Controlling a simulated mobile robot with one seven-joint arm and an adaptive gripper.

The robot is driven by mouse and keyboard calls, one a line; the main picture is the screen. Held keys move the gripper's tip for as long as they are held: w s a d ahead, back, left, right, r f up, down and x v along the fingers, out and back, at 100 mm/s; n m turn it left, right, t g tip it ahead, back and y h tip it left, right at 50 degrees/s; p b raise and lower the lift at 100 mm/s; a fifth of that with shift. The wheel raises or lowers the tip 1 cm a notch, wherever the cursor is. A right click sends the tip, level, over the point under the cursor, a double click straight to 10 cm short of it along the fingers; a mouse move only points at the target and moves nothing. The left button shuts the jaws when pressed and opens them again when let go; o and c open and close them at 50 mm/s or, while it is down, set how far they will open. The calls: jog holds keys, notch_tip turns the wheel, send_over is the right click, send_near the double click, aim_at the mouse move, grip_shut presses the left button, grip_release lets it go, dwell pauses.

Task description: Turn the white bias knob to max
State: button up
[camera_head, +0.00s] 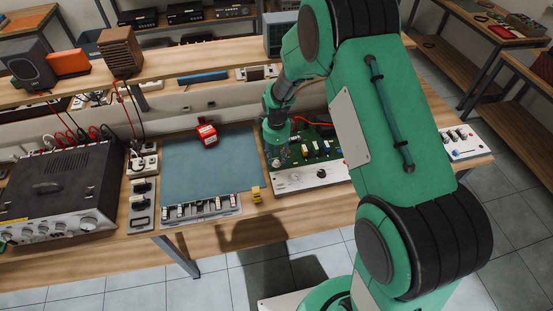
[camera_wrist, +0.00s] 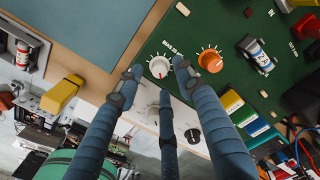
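The white bias knob (camera_wrist: 159,67) sits on the green circuit board (camera_wrist: 221,28), with printed tick marks around it and lettering beside it. My gripper (camera_wrist: 157,70) is open in the wrist view, with a fingertip on either side of the knob and a third finger below it. Small gaps show between the knob and the side fingertips; contact cannot be told. In the head view my gripper (camera_head: 277,158) is over the board's left end and hides the knob.
An orange knob (camera_wrist: 210,60) stands close to the right. A white knob (camera_wrist: 153,112) and a black knob (camera_wrist: 192,135) are on the pale front panel. A yellow block (camera_wrist: 61,95) lies left, by the blue-grey mat (camera_head: 205,165). Components and coloured blocks crowd the board's right side.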

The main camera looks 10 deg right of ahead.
notch_tip(320, 180, up, 9)
jog(key=shift+r, duration=0.2)
dwell(0.3)
dwell(0.4)
notch_tip(320, 180, up, 14)
jog(key=n+t, duration=0.1)
jog(key=n, duration=0.4)
send_over(277, 161)
jog(key=s+d, duration=0.1)
jog(key=s, duration=0.5)
jog(key=s+d+r+n+t+b, duration=0.1)
jog(key=s+r+n+t+b, duration=0.1)
jog(key=s+r+n, duration=0.5)
jog(key=s+d+r+n+t, duration=0.1)
jog(key=s+r+n, duration=0.3)
jog(key=s, duration=0.7)
jog(key=s+d+r+n+t+b, duration=0.1)
jog(key=s+r+n, duration=0.3)
jog(key=s, duration=0.8)
jog(key=shift+r+t, duration=0.3)
jog(key=shift+r, duration=0.3)
jog(key=shift+d, duration=0.1)
